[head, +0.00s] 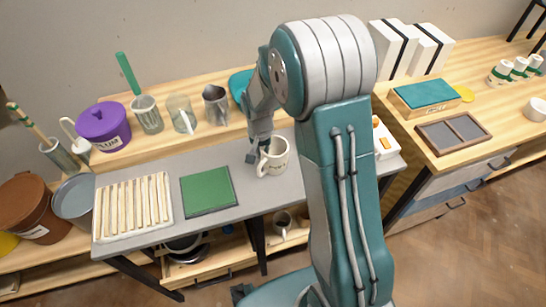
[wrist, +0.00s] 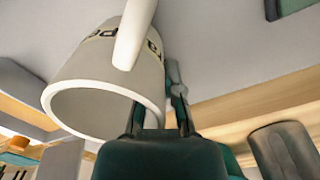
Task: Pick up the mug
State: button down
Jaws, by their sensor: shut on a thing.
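A cream mug (head: 276,158) with dark lettering stands upright at the back of the grey worktop, its handle towards the left. In the wrist view the mug (wrist: 92,85) fills the upper left, its handle crossing the top and its open rim facing the camera. My gripper (head: 256,154) is at the mug's left side and closed on it. In the wrist view my gripper's fingers (wrist: 158,112) are at the mug's right side, one overlapping the wall. I cannot tell whether the mug's base touches the worktop.
A green board (head: 208,190) and a ribbed cream tray (head: 133,206) lie left of the mug. A dark grey cup (head: 215,106), a glass jug (head: 181,114) and a purple pot (head: 103,127) stand behind on the wooden shelf. My arm hides the worktop to the right.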

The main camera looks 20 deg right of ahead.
jog(key=shift+r, duration=0.15)
jog(key=shift+r, duration=0.3)
notch_tip(320, 180, up, 2)
jog(key=shift+a+r, duration=0.1)
jog(key=shift+r, duration=0.1)
jog(key=s+a+r, duration=0.7)
jog(key=s+r, duration=0.2)
jog(key=s, duration=0.3)
jog(key=shift+a+r, duration=0.2)
jog(key=shift+r, duration=0.15)
